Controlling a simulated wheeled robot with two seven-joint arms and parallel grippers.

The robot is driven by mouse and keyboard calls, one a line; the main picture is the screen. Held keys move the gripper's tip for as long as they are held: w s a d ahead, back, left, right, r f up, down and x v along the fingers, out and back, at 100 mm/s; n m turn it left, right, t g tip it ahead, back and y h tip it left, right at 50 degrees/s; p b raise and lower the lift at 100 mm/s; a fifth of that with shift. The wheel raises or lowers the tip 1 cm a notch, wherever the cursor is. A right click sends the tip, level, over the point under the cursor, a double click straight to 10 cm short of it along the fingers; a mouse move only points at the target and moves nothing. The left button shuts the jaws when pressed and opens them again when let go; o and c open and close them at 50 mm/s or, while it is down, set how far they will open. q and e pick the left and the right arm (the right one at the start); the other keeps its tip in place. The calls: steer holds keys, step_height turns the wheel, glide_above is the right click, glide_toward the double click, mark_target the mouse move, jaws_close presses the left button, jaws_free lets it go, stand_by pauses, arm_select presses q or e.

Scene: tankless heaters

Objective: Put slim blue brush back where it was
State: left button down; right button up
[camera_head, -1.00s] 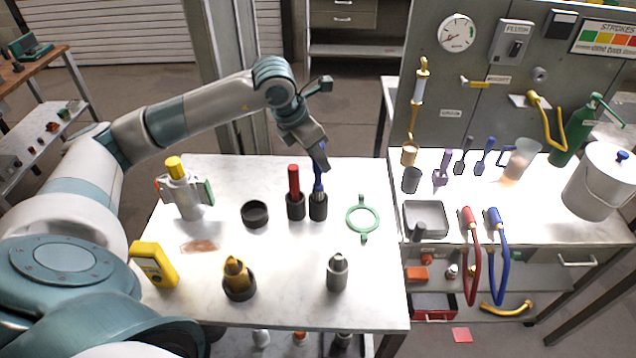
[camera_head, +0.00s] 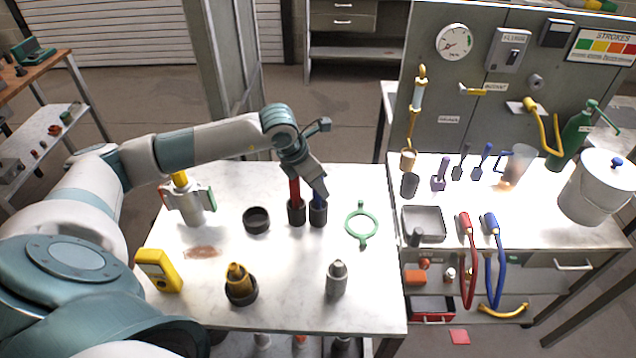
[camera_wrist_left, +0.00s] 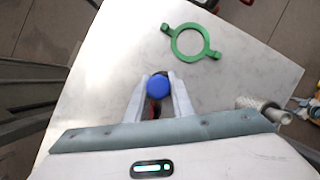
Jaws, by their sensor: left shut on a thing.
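The slim blue brush (camera_head: 318,204) stands upright in a dark round cup (camera_head: 318,216) on the near table. My left gripper (camera_head: 321,192) is above that cup, shut on the brush's upper handle. In the left wrist view the brush's round blue end (camera_wrist_left: 159,86) sits between the two pale fingers (camera_wrist_left: 157,98). The lower end of the brush is hidden inside the cup. A red-handled brush (camera_head: 295,190) stands in a matching cup (camera_head: 296,213) just to the left. My right gripper does not show.
A green ring (camera_head: 347,225) lies right of the cups, also in the left wrist view (camera_wrist_left: 174,47). An empty black cup (camera_head: 256,220) is left. A grey nozzle (camera_head: 337,279) and a yellow-topped fitting (camera_head: 238,283) stand in front. Another bench (camera_head: 590,240) is at right.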

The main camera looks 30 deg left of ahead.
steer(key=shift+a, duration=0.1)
arm_select(q)
steer(key=shift+f+b, duration=0.25)
steer(key=shift+b, duration=0.05)
steer(key=c, duration=1.5)
jaws_free()
steer(key=shift+r, duration=0.1)
steer(key=shift+c, duration=0.2)
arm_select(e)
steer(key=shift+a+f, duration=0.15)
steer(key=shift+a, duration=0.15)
arm_select(q)
steer(key=shift+r, duration=0.1)
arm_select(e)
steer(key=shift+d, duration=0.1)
arm_select(q)
steer(key=shift+s+a+r, duration=0.1)
steer(key=shift+s+r, duration=0.1)
steer(key=shift+r, duration=0.2)
steer(key=b+v, duration=0.4)
steer(key=v, duration=0.7)
steer(key=shift+b, duration=0.3)
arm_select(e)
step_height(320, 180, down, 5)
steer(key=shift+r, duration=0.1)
